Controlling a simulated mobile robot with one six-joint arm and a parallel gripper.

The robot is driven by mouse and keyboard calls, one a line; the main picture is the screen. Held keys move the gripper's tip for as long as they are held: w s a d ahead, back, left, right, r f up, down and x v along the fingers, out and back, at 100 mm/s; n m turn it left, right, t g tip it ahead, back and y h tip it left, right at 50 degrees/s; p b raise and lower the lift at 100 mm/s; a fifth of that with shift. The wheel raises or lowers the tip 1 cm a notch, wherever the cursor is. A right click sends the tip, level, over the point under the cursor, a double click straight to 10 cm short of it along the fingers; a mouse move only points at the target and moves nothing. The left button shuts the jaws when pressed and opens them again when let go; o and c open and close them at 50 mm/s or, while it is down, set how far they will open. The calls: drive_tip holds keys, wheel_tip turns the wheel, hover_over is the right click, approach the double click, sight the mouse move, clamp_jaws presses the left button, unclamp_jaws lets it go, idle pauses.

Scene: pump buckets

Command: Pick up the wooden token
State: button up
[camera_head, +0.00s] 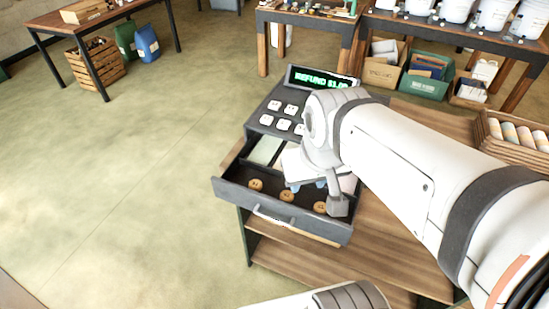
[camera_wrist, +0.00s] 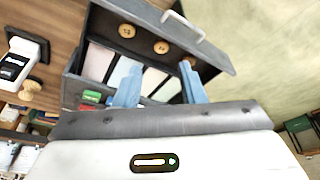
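An open dark cash drawer (camera_head: 235,191) holds three round wooden tokens in its front compartments: a left one (camera_head: 256,185), a middle one (camera_head: 287,196) and a right one (camera_head: 320,207). Each looks like a button with holes. In the wrist view two tokens show clearly near the handle side, one (camera_wrist: 127,30) and another (camera_wrist: 161,47); the third is mostly hidden by a finger. My gripper (camera_wrist: 160,84) is open and empty, its blue fingers apart above the drawer. In the head view my wrist covers part of the drawer's right side.
Pale note-like sheets (camera_wrist: 128,72) lie in the drawer's long compartments. The register display (camera_head: 322,80) reads a refund amount. A wooden counter (camera_head: 385,235) is under my arm. A crate of rolls (camera_head: 515,133) stands at right.

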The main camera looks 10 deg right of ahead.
sight(288, 192)
drive_tip(key=shift+o, duration=0.8)
drive_tip(key=shift+w+f, duration=0.1)
drive_tip(key=o, duration=0.3)
drive_tip(key=w+f+n+g+b, duration=0.1)
drive_tip(key=w+f+n+b, duration=0.1)
drive_tip(key=w+f, duration=0.2)
drive_tip(key=w+f+n+g+b, duration=0.1)
drive_tip(key=w+f+n+b, duration=0.1)
drive_tip(key=w+f, duration=0.3)
drive_tip(key=w+f+n+g+b, duration=0.1)
drive_tip(key=w+f+n+b, duration=0.1)
drive_tip(key=w+f, duration=0.2)
drive_tip(key=shift+w+d+f+n, duration=0.15)
drive_tip(key=shift+w+d+n, duration=0.25)
drive_tip(key=shift+w, duration=0.2)
drive_tip(key=shift+o, duration=0.2)
drive_tip(key=shift+w+f, duration=0.2)
drive_tip(key=shift+f, duration=3.85)
